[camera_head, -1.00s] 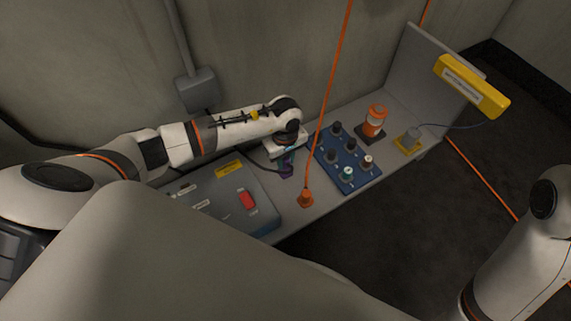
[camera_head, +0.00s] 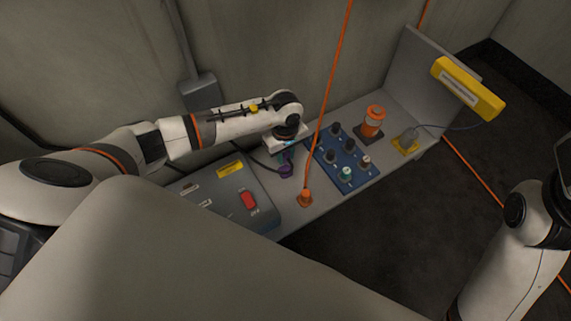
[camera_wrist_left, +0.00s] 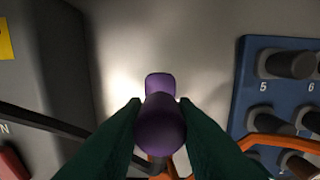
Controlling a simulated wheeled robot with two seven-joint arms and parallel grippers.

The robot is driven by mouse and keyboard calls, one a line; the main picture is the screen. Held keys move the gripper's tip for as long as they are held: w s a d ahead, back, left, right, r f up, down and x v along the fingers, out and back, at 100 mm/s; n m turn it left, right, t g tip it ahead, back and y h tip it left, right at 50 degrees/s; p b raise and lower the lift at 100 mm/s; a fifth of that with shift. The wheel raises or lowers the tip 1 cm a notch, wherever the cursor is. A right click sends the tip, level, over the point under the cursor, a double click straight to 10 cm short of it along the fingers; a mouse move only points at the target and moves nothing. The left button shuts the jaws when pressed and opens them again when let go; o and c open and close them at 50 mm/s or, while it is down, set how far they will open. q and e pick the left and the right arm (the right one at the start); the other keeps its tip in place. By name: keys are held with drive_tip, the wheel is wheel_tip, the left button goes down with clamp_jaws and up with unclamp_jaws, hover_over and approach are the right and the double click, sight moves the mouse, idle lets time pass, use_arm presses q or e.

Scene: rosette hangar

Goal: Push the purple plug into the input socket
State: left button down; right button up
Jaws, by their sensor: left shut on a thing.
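My left gripper (camera_head: 287,155) is shut on the purple plug (camera_head: 286,170) just above the bench, to the right of the grey box (camera_head: 222,186). In the left wrist view the plug (camera_wrist_left: 160,127) sits between the dark green fingertips (camera_wrist_left: 160,104), with its rounded end toward the camera. A dark cable runs left from the plug toward the box. The box has a red switch (camera_head: 249,200) and a yellow label (camera_head: 230,169). I cannot make out the input socket. My right arm shows at the right edge, but its gripper is out of view.
A blue panel with several knobs (camera_head: 346,160) lies right of the plug. An orange plug with a hanging orange cable (camera_head: 305,198) stands close by. The concrete wall is behind.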

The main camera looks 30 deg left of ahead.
use_arm(q)
drive_tip(key=shift+s+d, duration=0.15)
drive_tip(key=shift+d, duration=0.1)
drive_tip(key=s+d+r+n, duration=0.1)
drive_tip(key=s+d, duration=0.3)
drive_tip(key=s, duration=0.3)
drive_tip(key=s+a+r+n, duration=0.1)
drive_tip(key=s+a+r, duration=0.1)
drive_tip(key=s+a, duration=0.2)
drive_tip(key=s+a+r+n, duration=0.1)
drive_tip(key=s+a+n, duration=0.1)
drive_tip(key=s+a, duration=0.2)
drive_tip(key=s+a+r+n, duration=0.1)
drive_tip(key=s+a+r, duration=0.1)
drive_tip(key=s+a, duration=0.3)
drive_tip(key=shift+s+r+n, duration=0.15)
drive_tip(key=shift+s, duration=0.55)
drive_tip(key=shift+s+r+n, duration=0.15)
drive_tip(key=shift+s, duration=0.55)
drive_tip(key=s+a, duration=0.1)
drive_tip(key=s, duration=0.2)
drive_tip(key=s+a, duration=0.1)
drive_tip(key=s, duration=0.3)
drive_tip(key=s+a, duration=0.2)
drive_tip(key=s, duration=0.2)
drive_tip(key=shift+s+r, duration=0.2)
drive_tip(key=shift+r, duration=0.2)
drive_tip(key=shift+s+f, duration=0.1)
drive_tip(key=shift+s, duration=0.45)
drive_tip(key=shift+f, duration=1.3)
